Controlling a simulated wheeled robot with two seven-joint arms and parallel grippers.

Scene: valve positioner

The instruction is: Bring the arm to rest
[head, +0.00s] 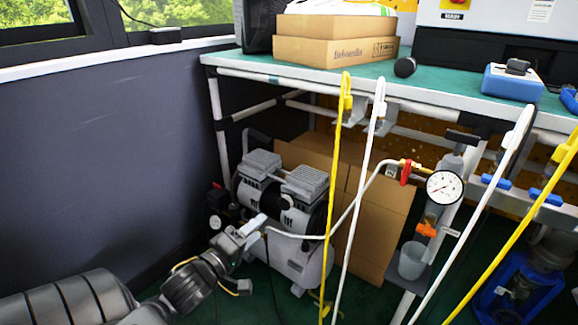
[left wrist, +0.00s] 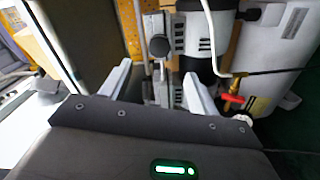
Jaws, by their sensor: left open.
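My left arm comes in from the lower left in the head view, and its gripper (head: 254,230) is in front of the air compressor (head: 283,200). In the left wrist view the two fingers of my left gripper (left wrist: 160,85) stand wide apart with nothing held between them. The compressor also shows beyond the fingers in the left wrist view (left wrist: 207,40). Whether the fingers touch it I cannot tell. My right gripper is not in view.
A bench (head: 455,92) with a green top stands over the compressor. A pressure gauge (head: 444,187) hangs at its front. A yellow hose (head: 334,200) and a white hose (head: 360,200) hang down near my gripper. A dark wall (head: 100,160) is at the left.

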